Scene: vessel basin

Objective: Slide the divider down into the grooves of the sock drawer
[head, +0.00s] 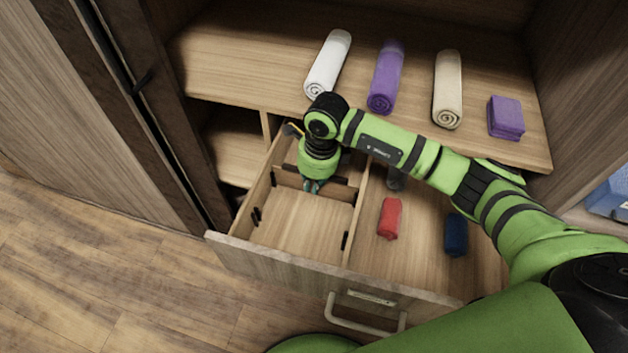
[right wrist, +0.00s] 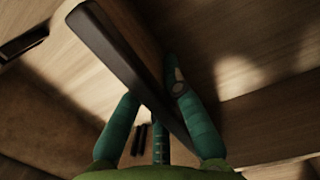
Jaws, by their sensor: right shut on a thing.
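The sock drawer (head: 290,254) is pulled out, with a long inner wall splitting it into a left and a right section. Small dark groove holders (head: 256,216) sit in pairs on the left section's side walls. My right gripper (head: 313,186) is inside that section, shut on the divider (head: 338,190), a wooden panel with a dark top edge running across the section. In the right wrist view, the fingers (right wrist: 150,95) straddle the divider's dark edge (right wrist: 122,62). Whether its ends sit in grooves cannot be told. My left gripper is out of view.
A red rolled sock (head: 390,218), a dark blue one (head: 456,236) and a grey one (head: 395,178) lie in the right section. Rolled towels (head: 387,78) and a folded purple cloth (head: 506,118) lie on the shelf above. The left section's front is empty.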

